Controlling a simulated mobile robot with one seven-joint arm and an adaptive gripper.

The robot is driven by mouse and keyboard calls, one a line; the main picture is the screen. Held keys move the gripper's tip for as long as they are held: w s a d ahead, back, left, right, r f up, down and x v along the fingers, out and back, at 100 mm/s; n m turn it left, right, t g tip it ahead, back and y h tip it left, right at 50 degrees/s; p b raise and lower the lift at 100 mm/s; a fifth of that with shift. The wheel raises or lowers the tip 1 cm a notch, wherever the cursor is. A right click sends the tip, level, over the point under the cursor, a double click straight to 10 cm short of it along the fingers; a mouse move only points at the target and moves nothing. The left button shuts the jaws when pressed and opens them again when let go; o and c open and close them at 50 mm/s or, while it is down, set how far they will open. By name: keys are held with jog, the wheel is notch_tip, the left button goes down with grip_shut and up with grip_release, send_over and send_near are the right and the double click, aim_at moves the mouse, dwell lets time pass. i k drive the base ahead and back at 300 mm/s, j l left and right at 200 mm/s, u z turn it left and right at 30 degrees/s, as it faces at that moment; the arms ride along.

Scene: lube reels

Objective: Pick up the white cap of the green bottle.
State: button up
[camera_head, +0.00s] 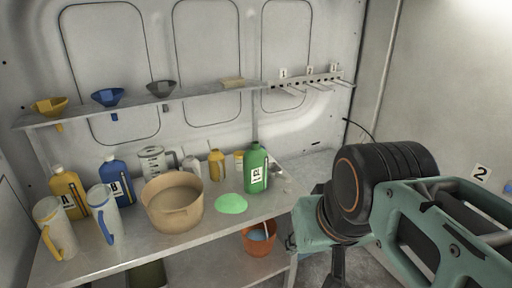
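The green bottle (256,172) stands upright near the right end of the table, with a white label marked C. Its top is small in the view, and I cannot clearly make out the white cap on it. A small pale item lies on the table right of the bottle, too small to identify. My arm fills the right side of the view. A dark part of my gripper (335,268) shows at the bottom edge, below and right of the bottle and apart from it. Its fingertips cannot be made out.
A light green round patch (231,203) lies before the bottle, beside a large tan bowl (172,210). Yellow bottle A (69,194), blue bottle B (118,180) and jugs stand left. A shelf with funnels (180,98) runs above. An orange bucket (259,240) is below the table edge.

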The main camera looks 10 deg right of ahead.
aim_at(287, 190)
jog(key=i+l, duration=0.65)
jog(key=i+l+u, duration=0.1)
jog(key=i+l, duration=0.55)
